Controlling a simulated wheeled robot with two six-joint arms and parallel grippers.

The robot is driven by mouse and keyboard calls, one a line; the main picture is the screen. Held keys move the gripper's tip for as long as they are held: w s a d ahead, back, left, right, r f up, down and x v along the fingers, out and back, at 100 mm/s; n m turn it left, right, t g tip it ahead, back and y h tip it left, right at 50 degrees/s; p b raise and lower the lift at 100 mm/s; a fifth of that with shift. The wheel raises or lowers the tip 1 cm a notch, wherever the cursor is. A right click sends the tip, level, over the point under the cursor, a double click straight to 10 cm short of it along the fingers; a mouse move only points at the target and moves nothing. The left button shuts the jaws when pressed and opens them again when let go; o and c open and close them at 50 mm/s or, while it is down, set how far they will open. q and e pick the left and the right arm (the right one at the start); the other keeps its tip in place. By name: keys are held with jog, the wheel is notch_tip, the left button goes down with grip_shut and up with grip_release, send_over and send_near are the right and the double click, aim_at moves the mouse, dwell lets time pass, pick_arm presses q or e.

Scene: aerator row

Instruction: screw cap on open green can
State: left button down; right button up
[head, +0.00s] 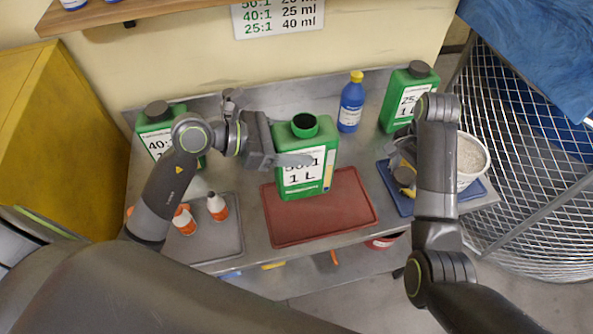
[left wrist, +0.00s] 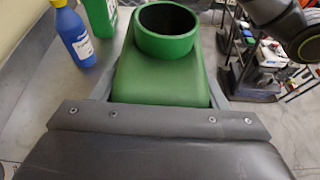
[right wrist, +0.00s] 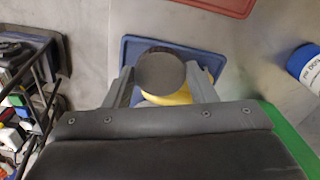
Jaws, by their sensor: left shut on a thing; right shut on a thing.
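The open green can (head: 318,142) labelled 50:1 stands upright at the back of the red mat (head: 345,222), its round neck uncovered. My left gripper (head: 285,150) is shut around the can's body below the neck; the left wrist view shows the green can (left wrist: 160,75) between both fingers. My right gripper (right wrist: 160,88) is shut on a dark round cap (right wrist: 160,72) above the blue tray (right wrist: 130,55). A yellow thing shows just under the cap; I cannot tell whether they touch. In the head view the cap (head: 404,175) is partly hidden by my right arm.
Capped green cans stand at the back left (head: 160,118) and back right (head: 402,82). A blue bottle (head: 351,105) stands between. Small orange-white bottles (head: 217,207) stand on the grey tray (head: 228,235). A white bucket (head: 470,160) is at the right, beside a wire mesh (head: 530,190).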

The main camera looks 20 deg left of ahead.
pick_arm(q)
jog(key=shift+s+f, duration=0.1)
jog(key=shift+f, duration=0.8)
pick_arm(e)
jog(key=shift+s+r, duration=0.1)
jog(key=shift+r, duration=0.3)
pick_arm(q)
jog(key=shift+f, duration=0.4)
pick_arm(e)
jog(key=shift+r+p, duration=0.35)
jog(key=shift+p, duration=0.2)
pick_arm(q)
notch_tip(320, 180, down, 4)
jog(key=shift+r, duration=0.15)
pick_arm(e)
jog(key=shift+f, duration=0.1)
